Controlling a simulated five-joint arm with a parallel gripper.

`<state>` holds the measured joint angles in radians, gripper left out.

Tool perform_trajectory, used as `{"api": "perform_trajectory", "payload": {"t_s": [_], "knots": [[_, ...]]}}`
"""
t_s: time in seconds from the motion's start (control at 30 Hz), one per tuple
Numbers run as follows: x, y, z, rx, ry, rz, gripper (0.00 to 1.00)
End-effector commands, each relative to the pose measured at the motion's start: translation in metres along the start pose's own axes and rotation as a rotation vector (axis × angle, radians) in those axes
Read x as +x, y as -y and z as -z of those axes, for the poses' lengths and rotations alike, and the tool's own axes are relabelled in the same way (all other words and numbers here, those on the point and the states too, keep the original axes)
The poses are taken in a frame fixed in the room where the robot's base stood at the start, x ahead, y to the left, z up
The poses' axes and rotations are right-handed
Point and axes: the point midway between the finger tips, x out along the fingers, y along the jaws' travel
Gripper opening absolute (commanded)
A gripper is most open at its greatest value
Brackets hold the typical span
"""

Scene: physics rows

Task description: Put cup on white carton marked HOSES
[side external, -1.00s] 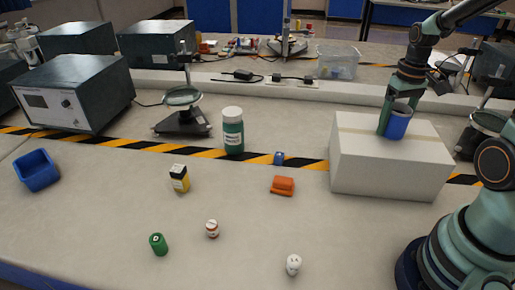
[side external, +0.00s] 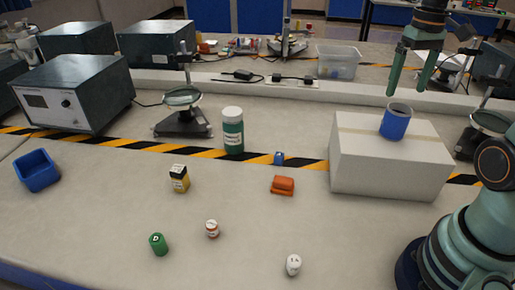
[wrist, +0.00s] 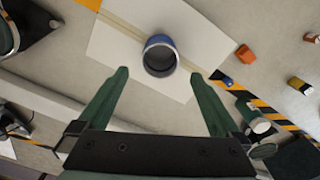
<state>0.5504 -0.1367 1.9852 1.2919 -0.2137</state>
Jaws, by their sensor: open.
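The blue cup (side external: 396,121) stands upright on top of the white carton (side external: 375,176), a little right of the middle. No HOSES marking is visible on the carton faces that show. My gripper (side external: 406,92) is open and empty above the cup, its two fingers apart and clear of it. In the wrist view the cup (wrist: 160,56) shows its open mouth just beyond the fingertips of my gripper (wrist: 158,73), and the carton top (wrist: 110,46) lies under it.
An orange block (side external: 283,186) and a small blue block (side external: 279,158) lie left of the carton. A blue bin (side external: 38,170) is at far left.

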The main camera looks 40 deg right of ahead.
Motion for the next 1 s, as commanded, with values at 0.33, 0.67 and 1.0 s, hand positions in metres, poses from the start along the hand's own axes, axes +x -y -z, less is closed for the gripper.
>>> {"api": "perform_trajectory", "payload": {"t_s": [0.33,0.67,1.0], "knots": [[-0.016,0.04,-0.005,-0.078,-0.1,-0.013,1.0],[-0.006,0.142,-0.039,-0.288,-0.413,0.046,1.0],[-0.001,0.164,-0.05,-0.33,-0.487,0.085,1.0]]}}
